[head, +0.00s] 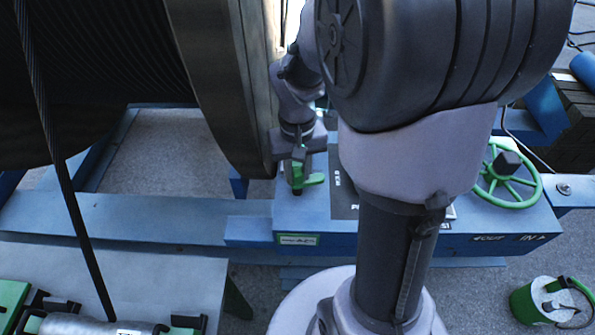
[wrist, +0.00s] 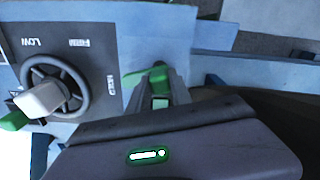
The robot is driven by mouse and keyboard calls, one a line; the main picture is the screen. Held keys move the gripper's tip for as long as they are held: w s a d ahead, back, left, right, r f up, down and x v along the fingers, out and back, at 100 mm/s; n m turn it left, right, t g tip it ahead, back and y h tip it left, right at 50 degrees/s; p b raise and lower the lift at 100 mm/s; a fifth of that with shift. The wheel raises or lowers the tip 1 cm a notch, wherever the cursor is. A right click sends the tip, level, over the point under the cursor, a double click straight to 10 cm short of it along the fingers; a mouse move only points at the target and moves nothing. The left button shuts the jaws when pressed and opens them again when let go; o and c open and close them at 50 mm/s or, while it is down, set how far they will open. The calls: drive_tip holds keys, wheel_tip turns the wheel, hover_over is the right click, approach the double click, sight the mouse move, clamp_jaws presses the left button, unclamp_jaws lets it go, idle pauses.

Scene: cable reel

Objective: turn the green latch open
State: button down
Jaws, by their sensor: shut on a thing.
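The green latch (head: 312,180) sits on top of the blue box (head: 300,212) near its left end, beside the big reel. My gripper (head: 298,180) reaches down to it from above and is shut on it. In the wrist view the latch (wrist: 157,76) shows between my gripper's fingertips (wrist: 160,92), with part of its green body sticking out past them. The fingers hide part of the latch, and I cannot tell how far it is turned.
The large reel (head: 225,75) stands close at left of my gripper. A dark knob (wrist: 55,92) on a LOW/FIRM/HELD plate lies near the latch. A green handwheel (head: 510,203) is at right. A green-and-white canister (head: 550,303) stands on the floor.

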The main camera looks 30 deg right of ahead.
sight(298, 171)
drive_tip(key=shift+m+b, duration=0.3)
drive_tip(key=shift+m, duration=1.2)
drive_tip(key=c, duration=1.2)
unclamp_jaws()
drive_tip(key=shift+o, duration=0.2)
wheel_tip(298, 171, up, 18)
drive_tip(key=p, duration=0.5)
drive_tip(key=shift+f, duration=0.25)
